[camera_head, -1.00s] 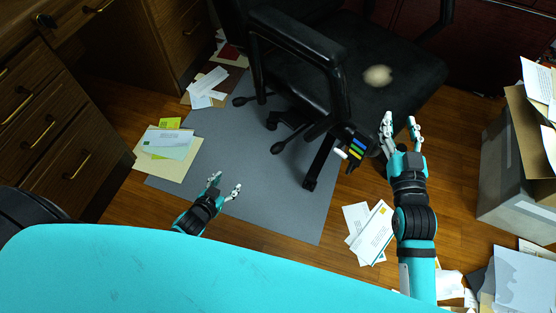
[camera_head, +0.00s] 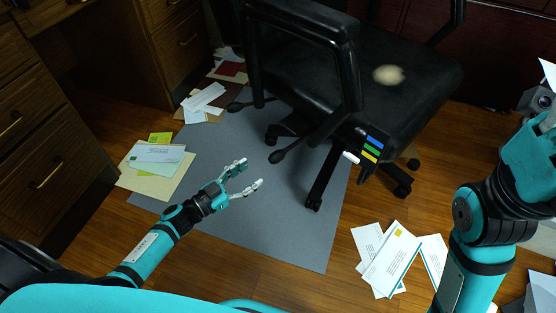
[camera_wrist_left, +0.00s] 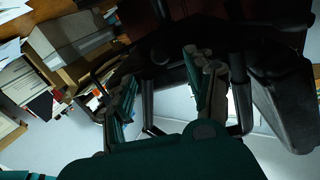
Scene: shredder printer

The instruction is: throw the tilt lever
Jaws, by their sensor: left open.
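The black office chair (camera_head: 300,40) stands on a grey mat, with blue, green and yellow stripes (camera_head: 371,149) on its seat's near side. A white-tipped handle (camera_head: 350,157) sticks out beside the stripes. A black paddle-ended bar (camera_head: 277,156) reaches left from under the seat; I cannot tell which of these is the tilt lever. My left gripper (camera_head: 251,173) is open and empty over the mat, left of the chair and apart from the bar. The left wrist view shows its spread fingers (camera_wrist_left: 160,88) before the dark chair. My right arm is at the right edge; its fingertips are not visible.
Wooden drawers (camera_head: 45,150) stand at the left. Papers (camera_head: 155,160) lie left of the mat (camera_head: 225,215), and envelopes (camera_head: 390,260) lie on the floor at right. The mat between my left gripper and the chair is clear. Chair legs and casters spread below the seat.

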